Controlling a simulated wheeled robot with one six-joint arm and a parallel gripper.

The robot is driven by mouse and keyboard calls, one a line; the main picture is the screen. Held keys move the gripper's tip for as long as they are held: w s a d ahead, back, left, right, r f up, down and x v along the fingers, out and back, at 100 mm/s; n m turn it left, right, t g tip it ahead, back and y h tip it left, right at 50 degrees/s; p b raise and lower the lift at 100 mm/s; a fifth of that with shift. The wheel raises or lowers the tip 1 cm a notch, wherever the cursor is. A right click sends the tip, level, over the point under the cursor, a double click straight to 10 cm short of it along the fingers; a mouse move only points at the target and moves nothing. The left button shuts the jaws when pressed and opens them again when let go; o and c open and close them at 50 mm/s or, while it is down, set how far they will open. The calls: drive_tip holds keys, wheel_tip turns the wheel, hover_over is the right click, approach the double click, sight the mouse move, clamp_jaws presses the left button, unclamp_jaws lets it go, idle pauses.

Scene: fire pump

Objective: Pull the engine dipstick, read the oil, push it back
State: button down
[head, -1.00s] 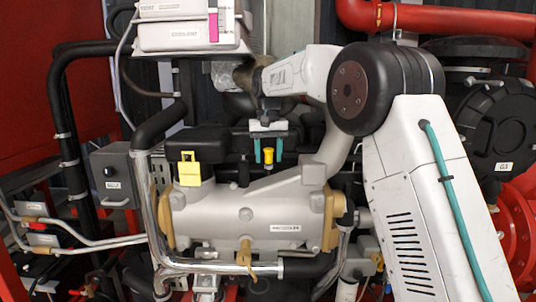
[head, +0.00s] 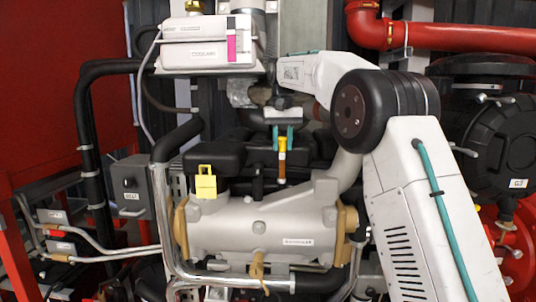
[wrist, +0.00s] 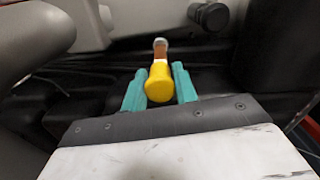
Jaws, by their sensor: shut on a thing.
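The engine dipstick has a yellow handle (head: 282,144) and an orange-brown length below it. My gripper (head: 282,136) is shut on the handle, with a teal finger on each side, above the grey engine block (head: 250,225). The dipstick hangs roughly upright. In the wrist view the yellow handle (wrist: 160,82) sits between the teal fingers, and a brown length with a pale end runs away from it. I cannot tell whether the lower end is clear of its tube. No oil mark is readable.
A yellow tag (head: 206,185) is on the left of the engine. A pale box (head: 208,48) stands above it. A metal pipe (head: 166,220) runs down the left side. Red pipework (head: 450,38) crosses the upper right. Black parts surround my gripper closely.

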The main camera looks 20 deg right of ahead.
drive_tip(key=shift+r, duration=0.3)
drive_tip(key=c, duration=1.1)
unclamp_jaws()
drive_tip(key=shift+r, duration=3.85)
drive_tip(key=shift+a, duration=0.1)
